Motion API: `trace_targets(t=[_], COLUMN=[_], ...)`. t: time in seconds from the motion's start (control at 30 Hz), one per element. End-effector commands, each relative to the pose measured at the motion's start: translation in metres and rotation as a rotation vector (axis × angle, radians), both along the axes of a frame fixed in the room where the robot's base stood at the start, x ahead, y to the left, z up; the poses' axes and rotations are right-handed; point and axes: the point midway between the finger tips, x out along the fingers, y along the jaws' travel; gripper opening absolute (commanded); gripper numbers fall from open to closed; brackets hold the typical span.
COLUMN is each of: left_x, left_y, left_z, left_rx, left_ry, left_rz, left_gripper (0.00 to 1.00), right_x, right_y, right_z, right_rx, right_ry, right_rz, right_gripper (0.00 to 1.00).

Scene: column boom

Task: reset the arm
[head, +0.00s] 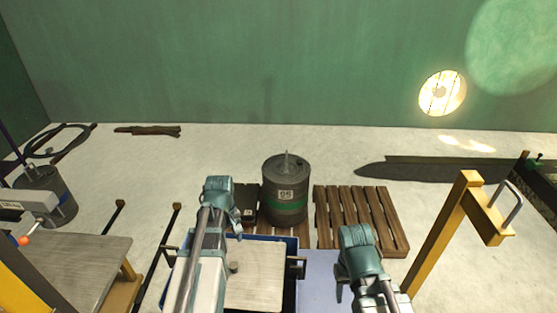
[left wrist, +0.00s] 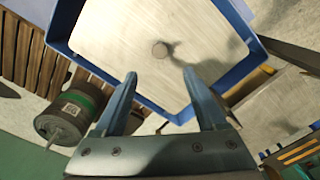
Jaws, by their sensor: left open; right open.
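My left gripper (head: 220,192) reaches forward from the bottom of the head view, over a blue-rimmed tray (head: 292,243). In the left wrist view its two fingers (left wrist: 160,74) are spread apart with nothing between them. The tray's blue rim (left wrist: 165,108) and pale floor lie beyond the fingertips.
A grey drum with a green band (head: 287,185) stands on a wooden pallet (head: 362,213) beyond the tray. A dark box (head: 244,198) is left of it. A yellow post (head: 445,230) rises at right. A bench (head: 75,262) and another drum (head: 50,192) are at left.

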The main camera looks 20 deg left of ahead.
Motion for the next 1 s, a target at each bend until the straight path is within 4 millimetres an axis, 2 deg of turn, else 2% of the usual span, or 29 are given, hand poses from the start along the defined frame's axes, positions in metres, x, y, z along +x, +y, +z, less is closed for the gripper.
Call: trace_targets(t=[0.07,0.17,0.27,0.4,0.5,0.6,0.7,0.8,1.0], left_x=[0.000,-0.001,-0.006,-0.021,-0.036,-0.051,-0.064,-0.073,-0.079], left_y=[-0.003,-0.023,-0.063,-0.130,-0.172,-0.205,-0.228,-0.243,-0.252], left_z=[0.000,0.001,0.002,0.004,0.005,0.007,0.007,0.008,0.008], left_rx=[0.001,0.005,0.014,0.033,0.046,0.057,0.067,0.074,0.077], left_ry=[0.001,0.005,0.016,0.038,0.054,0.067,0.079,0.086,0.093], left_rz=[-0.012,-0.094,-0.269,-0.593,-0.814,-1.004,-1.148,-1.245,-1.311], left_gripper=[0.73,0.73,0.73,0.73,0.73,0.73,0.73,0.73,0.73], right_x=[0.000,0.000,0.000,0.000,0.000,0.000,0.000,0.000,0.000], right_y=[0.000,0.000,0.000,0.000,0.000,0.000,0.000,0.000,0.000], right_z=[0.000,0.001,0.002,0.004,0.005,0.006,0.006,0.007,0.007], right_rx=[0.000,0.000,0.000,0.000,0.000,0.000,0.000,0.000,0.000], right_ry=[0.000,0.000,0.000,0.000,0.000,0.000,0.000,0.000,0.000], right_rz=[0.000,0.000,0.000,0.000,0.000,0.000,0.000,0.000,0.000], right_gripper=[0.50,0.50,0.50,0.50,0.50,0.50,0.50,0.50,0.50])
